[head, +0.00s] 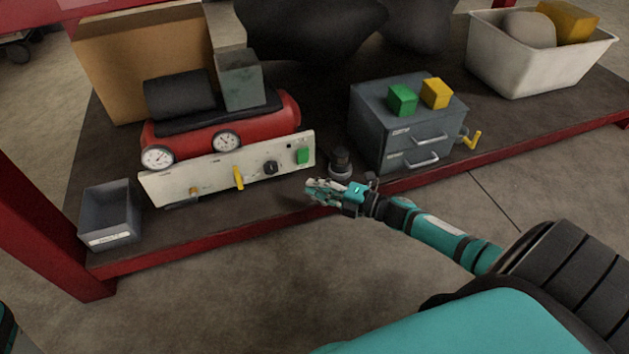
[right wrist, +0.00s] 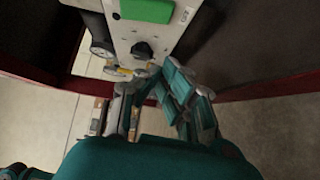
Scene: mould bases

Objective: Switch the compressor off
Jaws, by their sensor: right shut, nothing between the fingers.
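The red compressor (head: 222,125) sits on the shelf at the left, with a pale control panel (head: 215,180) along its front. The panel carries a green switch (head: 303,156) at its right end, a black knob (head: 270,167) and a yellow lever (head: 238,178). My right gripper (head: 318,189) is shut and empty, just in front of and below the panel's right end. In the right wrist view the green switch (right wrist: 147,10) and black knob (right wrist: 143,50) lie beyond the fingertips (right wrist: 146,72). I cannot tell whether the fingers touch the panel. My left gripper is not in view.
A grey drawer cabinet (head: 380,128) with green and yellow blocks stands right of the compressor. A small dark cylinder (head: 341,163) stands close behind my right gripper. A grey bin (head: 110,214) is at the left. The shelf's red edge (head: 200,245) runs along the front.

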